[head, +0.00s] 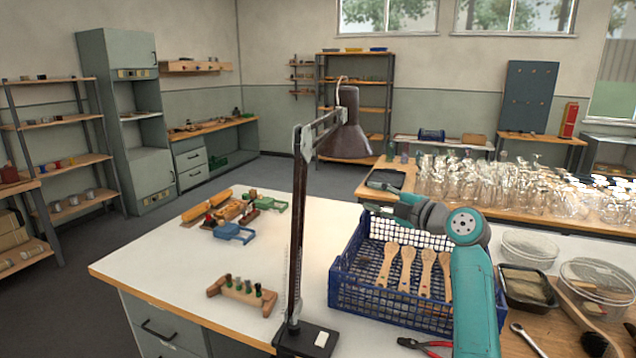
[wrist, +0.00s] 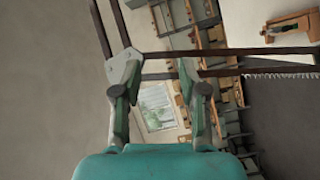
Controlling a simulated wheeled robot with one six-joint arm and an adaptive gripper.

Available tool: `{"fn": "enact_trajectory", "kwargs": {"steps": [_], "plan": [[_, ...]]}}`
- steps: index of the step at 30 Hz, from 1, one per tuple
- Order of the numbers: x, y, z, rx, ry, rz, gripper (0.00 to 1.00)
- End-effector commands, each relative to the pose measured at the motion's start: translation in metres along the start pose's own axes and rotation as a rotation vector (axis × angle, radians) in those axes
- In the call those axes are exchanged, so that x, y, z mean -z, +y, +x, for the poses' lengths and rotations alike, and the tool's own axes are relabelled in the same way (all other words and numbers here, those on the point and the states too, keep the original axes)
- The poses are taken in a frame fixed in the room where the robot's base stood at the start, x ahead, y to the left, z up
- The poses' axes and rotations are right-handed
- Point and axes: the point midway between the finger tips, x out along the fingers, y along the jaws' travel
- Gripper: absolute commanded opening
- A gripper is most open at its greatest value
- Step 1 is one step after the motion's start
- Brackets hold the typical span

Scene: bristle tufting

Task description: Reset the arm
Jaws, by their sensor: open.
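My gripper (head: 388,203) is at the end of my teal arm, raised above the blue crate (head: 350,297) and pointing left in the head view. In the wrist view my gripper (wrist: 157,76) shows its two fingers spread apart with nothing between them. The crate holds several wooden brush handles (head: 406,268) lying side by side. The room appears turned sideways in the wrist view, and dark bars of the lamp cross behind the fingers.
A dark desk lamp (head: 297,225) stands on the white table left of my gripper. Brushes and clamps (head: 233,232), a small rack (head: 242,294), and red pliers (head: 427,346) lie on the table. Glassware (head: 500,185) crowds the bench behind.

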Motion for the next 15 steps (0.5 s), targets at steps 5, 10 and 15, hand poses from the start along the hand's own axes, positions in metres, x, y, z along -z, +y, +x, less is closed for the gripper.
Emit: {"fn": "enact_trajectory", "kwargs": {"steps": [5,10,15], "plan": [[-0.018,-0.088,-0.012,-0.001,-0.093,0.163,0.43],[-0.028,-0.167,-0.033,-0.016,-0.187,0.313,0.43],[-0.029,-0.241,-0.062,-0.038,-0.277,0.449,0.43]]}}
